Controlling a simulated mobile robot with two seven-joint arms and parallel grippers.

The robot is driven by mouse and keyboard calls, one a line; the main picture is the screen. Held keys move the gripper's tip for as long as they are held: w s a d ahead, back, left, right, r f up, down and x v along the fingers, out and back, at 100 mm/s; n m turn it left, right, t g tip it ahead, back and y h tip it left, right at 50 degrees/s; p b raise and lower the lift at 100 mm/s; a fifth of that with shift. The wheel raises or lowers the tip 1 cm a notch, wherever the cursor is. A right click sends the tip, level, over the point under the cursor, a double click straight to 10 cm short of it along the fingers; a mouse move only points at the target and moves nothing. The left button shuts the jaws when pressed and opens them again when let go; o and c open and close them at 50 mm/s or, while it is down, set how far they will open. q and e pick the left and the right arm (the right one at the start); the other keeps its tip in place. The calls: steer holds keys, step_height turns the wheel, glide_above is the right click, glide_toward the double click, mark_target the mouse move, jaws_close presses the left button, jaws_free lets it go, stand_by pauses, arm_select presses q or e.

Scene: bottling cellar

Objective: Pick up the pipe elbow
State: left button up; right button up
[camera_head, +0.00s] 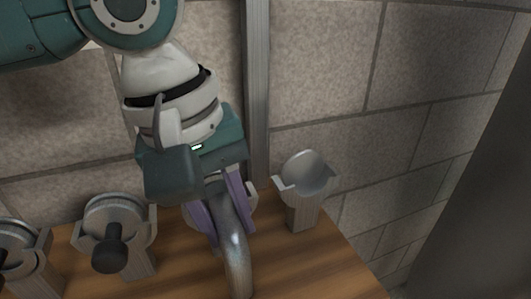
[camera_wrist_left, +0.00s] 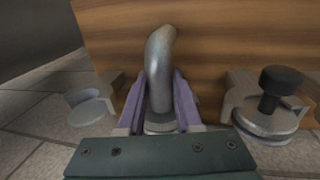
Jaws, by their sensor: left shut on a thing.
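The pipe elbow (camera_head: 234,245) is a grey, bent metal tube in front of the wooden board in the head view. It also shows in the left wrist view (camera_wrist_left: 158,70), its bend toward the top of the picture. My left gripper (camera_head: 222,212) has its purple-lined fingers on either side of the pipe and is shut on it. The fingers also show in the left wrist view (camera_wrist_left: 159,108). The gripper and arm hide the upper end of the pipe in the head view. My right gripper is in neither view.
A cup-shaped metal holder (camera_head: 300,205) stands right of the gripper, empty. Left of it, a holder (camera_head: 140,258) carries a round metal part with a black knob (camera_head: 109,254). Another similar holder (camera_head: 38,268) is at the left edge. A stone wall (camera_head: 320,80) rises close behind.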

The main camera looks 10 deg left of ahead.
arm_select(q)
jaws_close()
steer(key=shift+r, duration=0.1)
stand_by(0.3)
